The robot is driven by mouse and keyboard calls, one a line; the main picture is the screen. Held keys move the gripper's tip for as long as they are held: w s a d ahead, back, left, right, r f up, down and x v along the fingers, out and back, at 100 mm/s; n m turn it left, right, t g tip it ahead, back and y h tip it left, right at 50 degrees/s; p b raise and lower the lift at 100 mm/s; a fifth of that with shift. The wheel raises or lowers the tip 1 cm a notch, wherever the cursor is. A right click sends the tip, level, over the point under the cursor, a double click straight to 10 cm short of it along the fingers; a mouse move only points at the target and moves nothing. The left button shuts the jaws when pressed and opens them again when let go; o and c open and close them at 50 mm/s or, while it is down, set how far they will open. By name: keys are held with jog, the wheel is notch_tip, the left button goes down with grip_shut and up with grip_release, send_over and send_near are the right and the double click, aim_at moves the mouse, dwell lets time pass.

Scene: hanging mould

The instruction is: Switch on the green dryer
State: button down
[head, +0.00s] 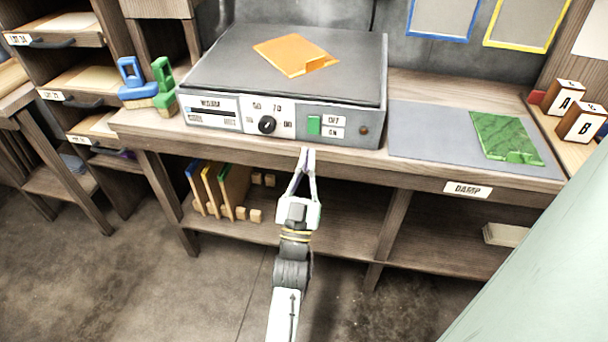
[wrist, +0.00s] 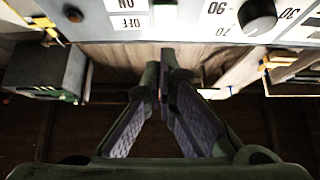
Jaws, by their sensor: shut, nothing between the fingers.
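A grey flat-topped dryer (head: 225,62) stands on the workbench with an orange folded sheet (head: 296,55) on its top. Its front has a green switch (head: 314,125) beside labels OFF (upper) and ON (lower), and a black knob (head: 267,125). I cannot tell the switch's position. My gripper (head: 308,151) is shut and empty, just below and in front of the switch in the head view. In the wrist view the fingertips (wrist: 166,66) point at the front panel, which appears upside down, with the ON label (wrist: 125,5) and the knob (wrist: 257,17).
A grey mat (head: 425,130) with a green sheet (head: 505,135) lies right of the dryer, above a DAMP label (head: 468,189). Blue and green holders (head: 160,85) stand left. Boards (head: 220,188) stand on the shelf below. Blocks A and B (head: 565,98) are far right.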

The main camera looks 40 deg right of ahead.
aim_at(316, 123)
jog(key=w+d, duration=0.1)
jog(key=w+d+p, duration=0.1)
jog(key=w+d, duration=0.1)
jog(key=d, duration=0.1)
jog(key=shift+w+r+p, duration=0.15)
jog(key=shift+r+p, duration=0.15)
jog(key=shift+p, duration=0.05)
jog(key=shift+f, duration=0.1)
jog(key=b, duration=0.1)
jog(key=f+b, duration=0.1)
jog(key=b, duration=0.1)
jog(key=shift+w+d+t, duration=0.2)
jog(key=shift+w+t, duration=0.1)
jog(key=shift+t, duration=0.1)
jog(key=shift+d+r, duration=0.1)
jog(key=shift+r, duration=0.25)
